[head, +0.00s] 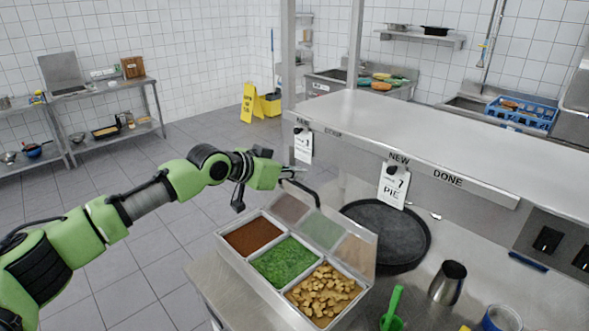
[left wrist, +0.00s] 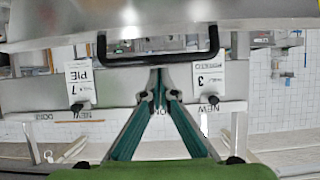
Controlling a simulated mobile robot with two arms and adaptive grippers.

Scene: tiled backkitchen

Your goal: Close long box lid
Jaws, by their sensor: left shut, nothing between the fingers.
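The long box (head: 265,275) stands on the steel counter with three filled sections: brown powder, chopped green herbs and tan chunks. Its lid (head: 322,230) is open, raised along the box's far side, and looks see-through or reflective. A black handle (head: 313,193) sits at the lid's upper edge; it also shows large in the left wrist view (left wrist: 158,56). My left gripper (head: 289,174) is beside the handle, at the lid's far end. In the left wrist view its fingers (left wrist: 159,78) meet, shut and empty, close to the handle; contact cannot be told. My right gripper is not in view.
A round dark pan (head: 387,236) lies right behind the lid. A steel cup (head: 448,283), a green scoop (head: 392,308) and a blue-rimmed can (head: 500,319) stand to the right. A raised steel shelf (head: 420,140) with hanging tickets runs behind.

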